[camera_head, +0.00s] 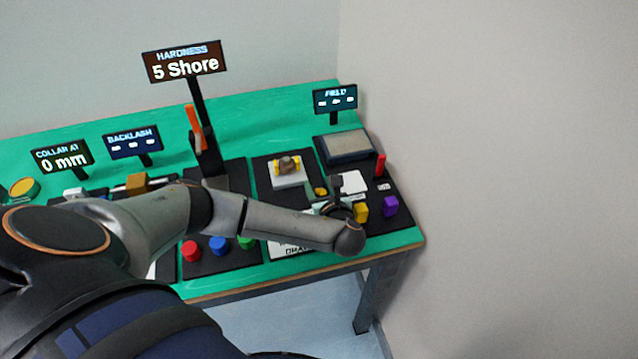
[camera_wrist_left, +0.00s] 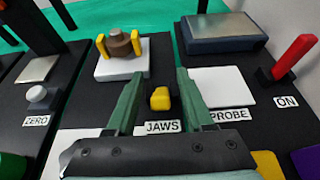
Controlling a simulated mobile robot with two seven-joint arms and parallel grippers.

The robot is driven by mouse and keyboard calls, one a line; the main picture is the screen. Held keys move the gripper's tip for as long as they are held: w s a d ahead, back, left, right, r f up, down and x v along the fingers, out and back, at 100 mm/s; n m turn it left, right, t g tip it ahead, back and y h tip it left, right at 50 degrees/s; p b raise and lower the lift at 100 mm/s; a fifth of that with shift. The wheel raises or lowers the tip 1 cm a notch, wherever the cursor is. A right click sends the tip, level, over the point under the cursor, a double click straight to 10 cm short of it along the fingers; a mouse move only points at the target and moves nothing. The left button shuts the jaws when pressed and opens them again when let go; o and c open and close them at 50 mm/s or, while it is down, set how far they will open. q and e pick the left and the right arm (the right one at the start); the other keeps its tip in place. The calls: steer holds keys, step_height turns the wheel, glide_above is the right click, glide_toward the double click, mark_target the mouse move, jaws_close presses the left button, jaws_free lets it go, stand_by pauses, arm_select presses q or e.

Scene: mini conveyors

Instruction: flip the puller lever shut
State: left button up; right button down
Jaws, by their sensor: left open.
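A small yellow lever (camera_wrist_left: 160,98) stands on the black panel behind a label reading JAWS. It also shows in the head view (camera_head: 320,192), beside my gripper. The puller (camera_wrist_left: 121,46), with two yellow jaws around a brown part, sits on a white block just behind it; the head view shows it too (camera_head: 287,166). My left gripper (camera_wrist_left: 159,80) is open, its two green fingers apart on either side of the yellow lever, with a visible gap to each. In the head view, my left gripper (camera_head: 334,192) is small and partly hidden by the wrist. My right gripper is not in view.
A red lever (camera_wrist_left: 293,60) labelled ON stands at the right, near a white PROBE plate (camera_wrist_left: 222,87). A grey pad (camera_wrist_left: 222,27) lies behind. A grey knob (camera_wrist_left: 39,95) labelled ZERO is at the left. A wall bounds the table's right side.

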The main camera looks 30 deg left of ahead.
arm_select(q)
steer(key=shift+w+a+f, duration=0.1)
steer(key=shift+w+a, duration=0.1)
steer(key=shift+a, duration=0.05)
steer(key=shift+c, duration=0.4)
jaws_close()
